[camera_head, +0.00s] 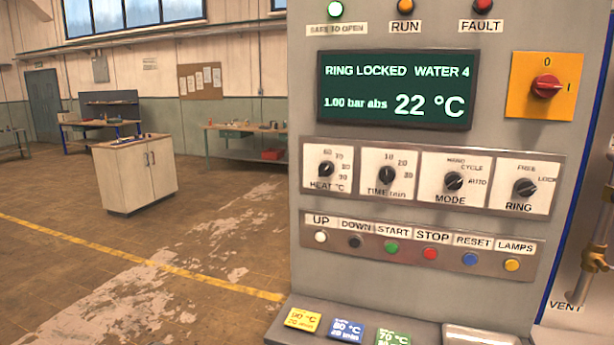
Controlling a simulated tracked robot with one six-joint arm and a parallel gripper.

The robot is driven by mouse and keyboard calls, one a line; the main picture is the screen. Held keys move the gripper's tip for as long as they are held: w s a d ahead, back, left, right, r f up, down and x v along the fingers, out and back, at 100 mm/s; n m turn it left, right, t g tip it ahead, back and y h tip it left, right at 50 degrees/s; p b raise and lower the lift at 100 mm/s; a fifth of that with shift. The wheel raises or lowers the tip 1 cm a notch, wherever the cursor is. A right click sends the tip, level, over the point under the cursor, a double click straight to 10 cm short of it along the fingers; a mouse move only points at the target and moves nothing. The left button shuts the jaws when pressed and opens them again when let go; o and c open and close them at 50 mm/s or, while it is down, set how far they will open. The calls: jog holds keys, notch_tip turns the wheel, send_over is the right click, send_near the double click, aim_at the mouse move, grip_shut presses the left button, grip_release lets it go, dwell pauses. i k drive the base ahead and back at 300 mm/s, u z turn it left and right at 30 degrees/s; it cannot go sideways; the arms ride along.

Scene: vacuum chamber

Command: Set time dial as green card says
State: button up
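The time dial (388,175) is a black knob on a white plate marked TIME min, with a scale that seems to read 10, 20 and 30. Where its pointer stands is too small to tell. The green card (393,337) lies on the ledge below the panel at the bottom edge of the view. My gripper is not in view.
Beside the time dial are the HEAT dial (326,169), MODE dial (454,181) and RING dial (525,188). Below runs a row of coloured buttons (391,247). The display (397,89) reads RING LOCKED, 22 °C. A yellow card (303,319) and blue card (346,331) lie left of the green one.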

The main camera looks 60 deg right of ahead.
aim_at(386, 174)
jog(key=z, duration=2.7)
